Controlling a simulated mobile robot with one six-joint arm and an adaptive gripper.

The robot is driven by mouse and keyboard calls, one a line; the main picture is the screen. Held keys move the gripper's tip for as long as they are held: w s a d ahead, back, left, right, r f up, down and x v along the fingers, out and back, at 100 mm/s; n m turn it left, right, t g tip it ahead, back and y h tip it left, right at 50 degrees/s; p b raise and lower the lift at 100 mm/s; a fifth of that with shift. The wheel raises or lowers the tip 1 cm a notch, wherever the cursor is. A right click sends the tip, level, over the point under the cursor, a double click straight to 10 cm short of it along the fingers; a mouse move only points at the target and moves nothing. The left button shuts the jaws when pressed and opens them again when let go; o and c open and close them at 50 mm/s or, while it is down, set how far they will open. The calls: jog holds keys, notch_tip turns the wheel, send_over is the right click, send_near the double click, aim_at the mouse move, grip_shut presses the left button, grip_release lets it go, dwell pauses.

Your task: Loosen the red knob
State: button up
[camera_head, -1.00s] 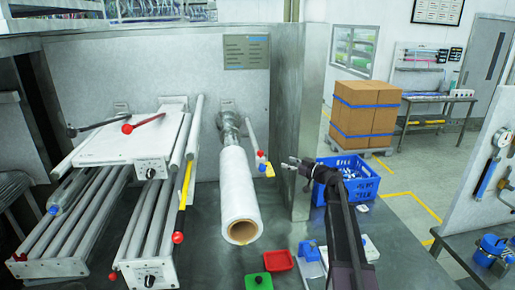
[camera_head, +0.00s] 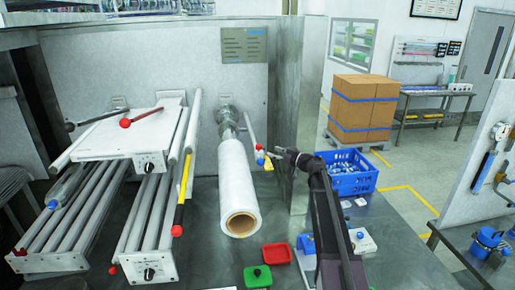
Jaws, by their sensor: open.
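A small red knob (camera_head: 259,148) sits at the lower end of a pale rod beside the white roll (camera_head: 238,190), with a blue part (camera_head: 260,161) and a yellow part (camera_head: 268,164) close to it. My gripper (camera_head: 271,154) is just right of this cluster, pointing left. It is open and looks empty; at this size I cannot tell whether its fingers touch the knob.
Steel roller frames (camera_head: 150,225) fill the left. A green tray (camera_head: 257,276), a red tray (camera_head: 276,254) and a blue crate (camera_head: 350,182) lie on the bench. A metal panel (camera_head: 297,110) rises behind my gripper.

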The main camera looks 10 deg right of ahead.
aim_at(259, 145)
jog(key=shift+x, duration=4)
grip_shut()
